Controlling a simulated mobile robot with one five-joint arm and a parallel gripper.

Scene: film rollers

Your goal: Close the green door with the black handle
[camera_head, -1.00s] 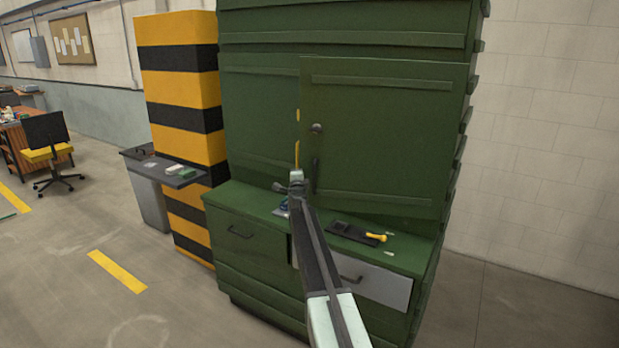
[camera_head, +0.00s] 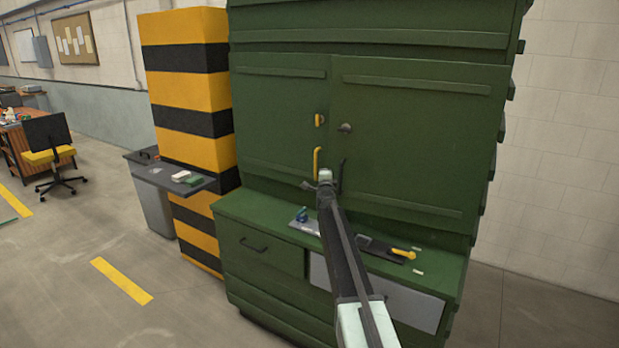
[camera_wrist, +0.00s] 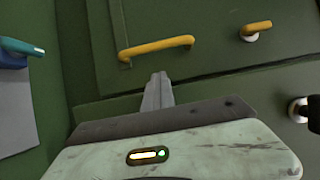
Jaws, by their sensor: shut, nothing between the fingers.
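The green door with the black handle (camera_head: 425,130) is the right door of the green cabinet. It looks about level with the left door; I cannot tell whether a small gap remains. Its black handle (camera_head: 341,176) stands near its left edge, below a dark round knob (camera_head: 345,128). The left door (camera_head: 278,120) carries a yellow handle (camera_head: 317,163), which also shows in the wrist view (camera_wrist: 157,46). My gripper (camera_head: 325,184) is in front of the seam between the doors, near the handles. In the wrist view its fingers (camera_wrist: 159,80) are together and empty. Contact with the door is unclear.
Below the doors is a green ledge (camera_head: 240,207) with a dark tool with a yellow end (camera_head: 403,253) and a small blue item (camera_head: 302,214). A striped pillar (camera_head: 187,95) with a small shelf stands left. Floor is open at front left.

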